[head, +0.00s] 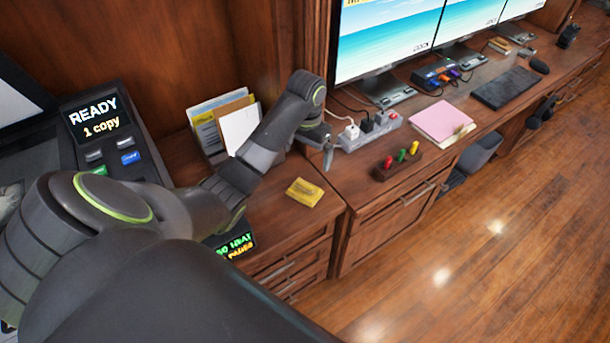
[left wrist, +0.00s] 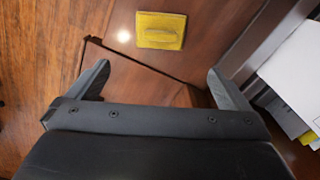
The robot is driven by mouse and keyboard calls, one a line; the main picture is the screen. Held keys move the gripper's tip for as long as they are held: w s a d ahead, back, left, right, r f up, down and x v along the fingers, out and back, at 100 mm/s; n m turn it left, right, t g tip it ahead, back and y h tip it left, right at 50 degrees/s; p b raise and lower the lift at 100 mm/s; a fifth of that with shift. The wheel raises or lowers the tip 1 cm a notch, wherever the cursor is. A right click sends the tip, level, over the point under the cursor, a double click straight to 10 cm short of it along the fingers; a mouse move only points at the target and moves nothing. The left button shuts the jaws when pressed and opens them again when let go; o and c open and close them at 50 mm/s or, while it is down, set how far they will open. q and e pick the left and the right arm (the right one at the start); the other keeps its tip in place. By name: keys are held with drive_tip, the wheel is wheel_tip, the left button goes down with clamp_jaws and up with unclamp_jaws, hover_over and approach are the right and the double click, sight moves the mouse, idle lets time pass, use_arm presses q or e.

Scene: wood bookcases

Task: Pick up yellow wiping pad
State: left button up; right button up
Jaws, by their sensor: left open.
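The yellow wiping pad (head: 304,192) lies flat on the wooden cabinet top, near its front edge. It also shows in the left wrist view (left wrist: 161,30), at the top middle, with a raised strip across it. My left gripper (head: 327,158) hangs above the cabinet top, beyond and slightly right of the pad in the head view. In the left wrist view its two fingers (left wrist: 158,80) are spread apart with nothing between them, and the pad lies beyond their tips. My right gripper is in neither view.
A paper holder (head: 224,125) stands behind the pad. A power strip (head: 370,130) with plugs, a dark block with coloured pegs (head: 398,162) and a pink pad (head: 442,122) are to the right. A copier (head: 110,135) stands at left. The surface around the pad is clear.

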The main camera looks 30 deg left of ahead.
use_arm(q)
drive_tip(key=b, duration=0.4)
hover_over(305, 184)
drive_tip(key=f, duration=0.4)
drive_tip(key=shift+w+f, duration=0.25)
drive_tip(key=shift+f, duration=0.1)
wheel_tip(305, 184, down, 3)
drive_tip(key=shift+f+b, duration=0.1)
drive_tip(key=shift+b, duration=0.85)
drive_tip(key=shift+f, duration=0.55)
drive_tip(key=f, duration=0.3)
drive_tip(key=shift+s+f, duration=0.3)
drive_tip(key=shift+s, duration=0.05)
drive_tip(key=shift+f, duration=0.5)
drive_tip(key=c, duration=0.9)
drive_tip(key=shift+c, duration=0.6)
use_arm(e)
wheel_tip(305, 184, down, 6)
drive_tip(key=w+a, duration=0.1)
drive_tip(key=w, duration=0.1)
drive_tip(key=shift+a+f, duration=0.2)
